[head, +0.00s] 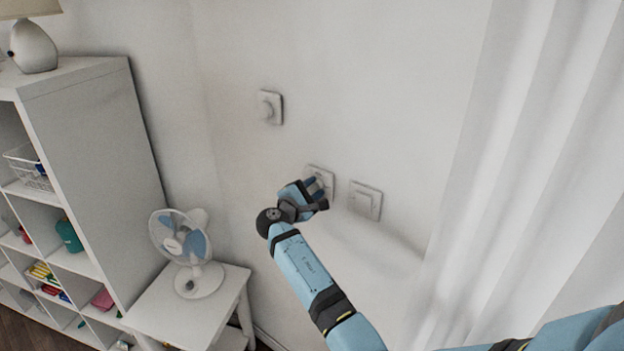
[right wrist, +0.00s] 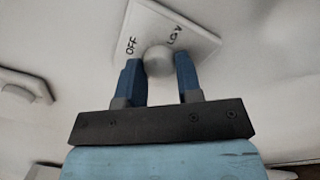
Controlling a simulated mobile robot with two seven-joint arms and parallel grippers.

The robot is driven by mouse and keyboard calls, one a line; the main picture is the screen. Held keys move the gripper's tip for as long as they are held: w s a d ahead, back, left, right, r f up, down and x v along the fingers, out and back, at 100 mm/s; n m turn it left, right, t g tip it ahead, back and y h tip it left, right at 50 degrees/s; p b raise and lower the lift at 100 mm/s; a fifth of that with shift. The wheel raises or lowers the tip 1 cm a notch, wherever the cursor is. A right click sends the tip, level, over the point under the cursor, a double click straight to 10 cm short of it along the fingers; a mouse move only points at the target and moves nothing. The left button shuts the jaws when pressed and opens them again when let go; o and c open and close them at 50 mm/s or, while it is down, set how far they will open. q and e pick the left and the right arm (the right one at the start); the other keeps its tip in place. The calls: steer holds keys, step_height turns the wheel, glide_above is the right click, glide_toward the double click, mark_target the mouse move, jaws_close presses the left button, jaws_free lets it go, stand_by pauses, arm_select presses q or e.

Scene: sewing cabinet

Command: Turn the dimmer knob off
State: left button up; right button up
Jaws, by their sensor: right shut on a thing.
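The dimmer knob (right wrist: 158,60) is a round white knob on a square white wall plate (right wrist: 205,40). The plate has "OFF" printed at the knob's upper left and "LOW" at its upper right in the right wrist view. My right gripper (right wrist: 160,72) is shut on the knob, with one blue finger on each side of it. In the head view, my right gripper (head: 318,186) is at the middle wall plate (head: 322,170) and covers most of it, hiding the knob. My left gripper is not in view.
A flat switch (head: 365,201) is just right of my right gripper. A white curtain (head: 520,150) hangs at right. A fan (head: 182,243) stands on a small table (head: 225,308) beside a shelf (head: 95,130).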

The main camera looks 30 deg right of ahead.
steer(key=n, duration=0.1)
steer(key=n+p, duration=0.1)
steer(key=n, duration=0.1)
steer(key=shift+r+p, duration=0.25)
steer(key=shift+p, duration=0.05)
steer(key=n, duration=0.3)
steer(key=shift+d+f, duration=0.1)
steer(key=shift+n+y, duration=0.3)
steer(key=shift+n, duration=0.7)
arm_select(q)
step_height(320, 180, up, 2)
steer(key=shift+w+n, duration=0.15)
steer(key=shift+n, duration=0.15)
arm_select(e)
steer(key=shift+n, duration=0.3)
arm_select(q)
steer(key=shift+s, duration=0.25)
